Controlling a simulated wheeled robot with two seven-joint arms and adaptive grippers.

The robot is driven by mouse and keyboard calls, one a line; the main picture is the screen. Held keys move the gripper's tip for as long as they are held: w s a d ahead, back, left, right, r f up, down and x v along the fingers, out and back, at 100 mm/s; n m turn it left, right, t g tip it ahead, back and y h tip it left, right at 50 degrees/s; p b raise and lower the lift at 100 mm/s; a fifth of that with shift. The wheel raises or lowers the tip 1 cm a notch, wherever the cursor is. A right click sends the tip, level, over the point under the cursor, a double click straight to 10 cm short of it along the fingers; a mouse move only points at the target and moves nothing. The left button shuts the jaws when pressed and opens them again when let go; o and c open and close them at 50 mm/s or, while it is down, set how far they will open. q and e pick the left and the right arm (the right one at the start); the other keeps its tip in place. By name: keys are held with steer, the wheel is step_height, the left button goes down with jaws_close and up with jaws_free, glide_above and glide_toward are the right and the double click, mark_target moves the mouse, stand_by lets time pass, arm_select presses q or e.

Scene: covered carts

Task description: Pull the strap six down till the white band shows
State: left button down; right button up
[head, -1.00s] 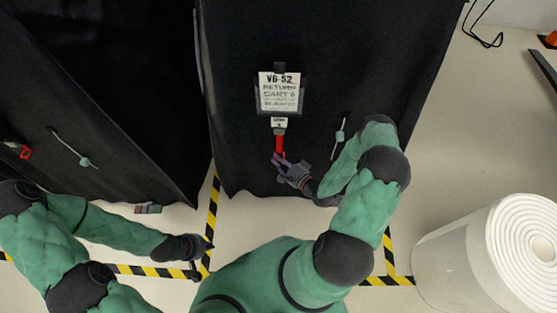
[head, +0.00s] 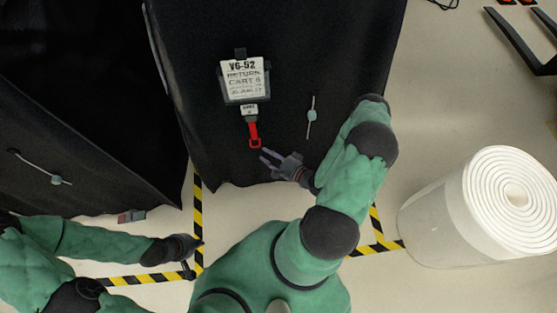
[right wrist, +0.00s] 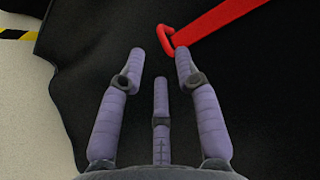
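A red strap (head: 253,130) with a loop at its lower end hangs below the label "V6-52 RETURN CART 6" (head: 243,79) on the black cart cover. No white band shows on its visible length. The strap also crosses the upper right of the right wrist view (right wrist: 222,22), its loop close to the right-hand fingertip. My right gripper (head: 264,157) is just below and right of the loop; its fingers are spread with nothing between them (right wrist: 160,58). My left gripper (head: 190,268) is low over the floor by the striped tape, away from the strap; its finger opening is unclear.
A thin cord with a grey-green toggle (head: 311,115) hangs right of the strap. Another black-covered cart (head: 90,110) stands left, with a similar toggle (head: 57,180). A white roll (head: 450,215) stands at right. Yellow-black tape (head: 197,215) marks the floor.

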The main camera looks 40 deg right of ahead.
steer(key=shift+v, duration=2.65)
